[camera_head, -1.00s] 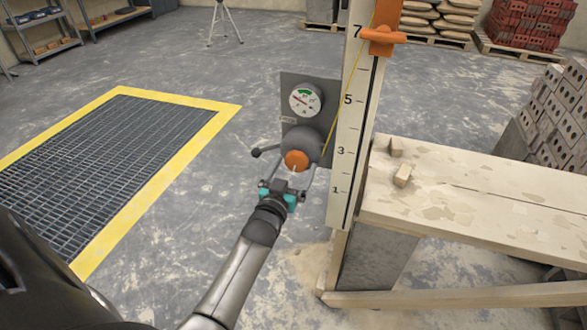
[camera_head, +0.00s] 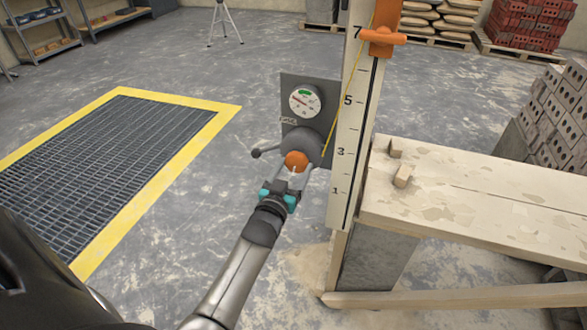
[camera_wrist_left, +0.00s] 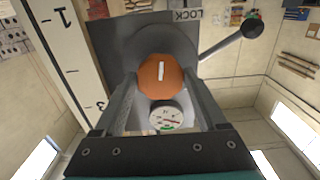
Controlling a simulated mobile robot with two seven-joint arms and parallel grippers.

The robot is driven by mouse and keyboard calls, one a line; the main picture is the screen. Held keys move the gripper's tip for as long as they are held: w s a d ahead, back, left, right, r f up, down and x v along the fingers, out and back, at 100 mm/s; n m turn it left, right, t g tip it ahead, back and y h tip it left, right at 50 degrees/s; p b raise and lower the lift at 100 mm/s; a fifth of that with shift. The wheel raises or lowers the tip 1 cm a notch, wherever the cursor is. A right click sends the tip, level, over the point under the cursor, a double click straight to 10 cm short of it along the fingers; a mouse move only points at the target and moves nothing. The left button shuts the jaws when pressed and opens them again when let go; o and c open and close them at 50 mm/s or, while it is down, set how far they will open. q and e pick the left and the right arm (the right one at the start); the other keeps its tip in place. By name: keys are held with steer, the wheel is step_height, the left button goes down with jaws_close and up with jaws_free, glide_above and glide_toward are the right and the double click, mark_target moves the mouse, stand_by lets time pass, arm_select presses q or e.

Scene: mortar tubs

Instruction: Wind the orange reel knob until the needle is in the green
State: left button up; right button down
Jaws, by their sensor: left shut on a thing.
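The orange reel knob (camera_head: 296,161) sits at the front of a grey round reel (camera_head: 302,143) on a grey plate beside the post. My left gripper (camera_head: 292,172) is shut on the knob, one finger on each side. In the left wrist view the knob (camera_wrist_left: 161,75) shows between the fingers, with a white mark across its face standing upright in that picture. The white dial (camera_head: 305,101) above the reel has a green band at its top. Its thin needle appears to point up and left, outside the green. My right gripper is not in view.
A black-tipped lever (camera_head: 256,153) sticks out left of the reel, near a LOCK label (camera_wrist_left: 187,15). The numbered post (camera_head: 345,150) carries an orange slider (camera_head: 383,38) and a yellow line. A plank bench (camera_head: 480,195) stands right; a yellow-edged floor grate (camera_head: 110,150) lies left.

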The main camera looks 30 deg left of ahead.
arm_select(q)
steer(key=shift+m+p, duration=0.4)
steer(key=shift+m, duration=0.6)
steer(key=m, duration=0.2)
steer(key=shift+m+p, duration=0.3)
steer(key=shift+p, duration=0.1)
steer(key=m, duration=0.3)
steer(key=shift+a+m, duration=0.1)
steer(key=shift+m, duration=1.8)
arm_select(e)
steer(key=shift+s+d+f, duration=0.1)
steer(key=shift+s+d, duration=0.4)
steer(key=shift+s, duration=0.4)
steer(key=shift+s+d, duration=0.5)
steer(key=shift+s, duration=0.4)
arm_select(q)
steer(key=shift+m, duration=0.3)
steer(key=o, duration=1.3)
steer(key=shift+s, duration=0.15)
